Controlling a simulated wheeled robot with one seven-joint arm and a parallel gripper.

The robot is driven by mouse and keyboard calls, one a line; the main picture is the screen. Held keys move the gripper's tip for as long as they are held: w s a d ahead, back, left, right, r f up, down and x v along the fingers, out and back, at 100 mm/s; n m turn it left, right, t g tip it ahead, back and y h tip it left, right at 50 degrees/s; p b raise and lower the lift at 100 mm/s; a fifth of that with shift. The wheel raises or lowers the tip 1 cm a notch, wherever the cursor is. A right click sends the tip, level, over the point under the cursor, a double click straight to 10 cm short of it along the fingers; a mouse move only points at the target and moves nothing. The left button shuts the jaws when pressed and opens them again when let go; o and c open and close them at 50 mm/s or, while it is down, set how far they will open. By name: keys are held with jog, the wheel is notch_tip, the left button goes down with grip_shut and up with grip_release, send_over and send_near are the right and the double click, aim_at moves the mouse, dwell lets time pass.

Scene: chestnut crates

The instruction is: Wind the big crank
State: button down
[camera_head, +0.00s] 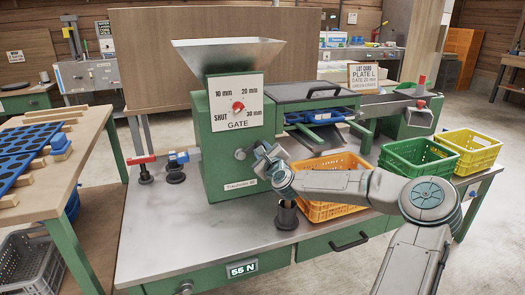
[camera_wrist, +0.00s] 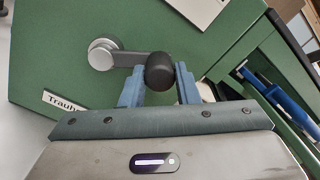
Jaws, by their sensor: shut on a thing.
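The big crank (camera_wrist: 130,58) is on the green side of the sorting machine (camera_head: 225,165). In the wrist view it has a round metal hub, a short dark arm and a black knob (camera_wrist: 160,72). The arm points to the right of the hub in that view. My gripper (camera_wrist: 160,88) has its blue-grey fingers on either side of the knob and is shut on it. In the head view my gripper (camera_head: 264,156) is at the machine's front, below the gate dial (camera_head: 238,107), and hides most of the crank.
A yellow-orange crate (camera_head: 318,212) stands below the machine's outlet, close behind my arm. A black cup-like part (camera_head: 287,215) stands on the bench (camera_head: 170,240) below my wrist. The bench's left front is clear.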

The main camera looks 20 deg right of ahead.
dwell(0.4)
jog(key=c, duration=1.1)
grip_release()
jog(key=s+p, duration=0.2)
jog(key=s, duration=1.1)
jog(key=shift+s+a+f+p, duration=0.15)
jog(key=shift+s+p, duration=0.15)
jog(key=shift+s, duration=0.1)
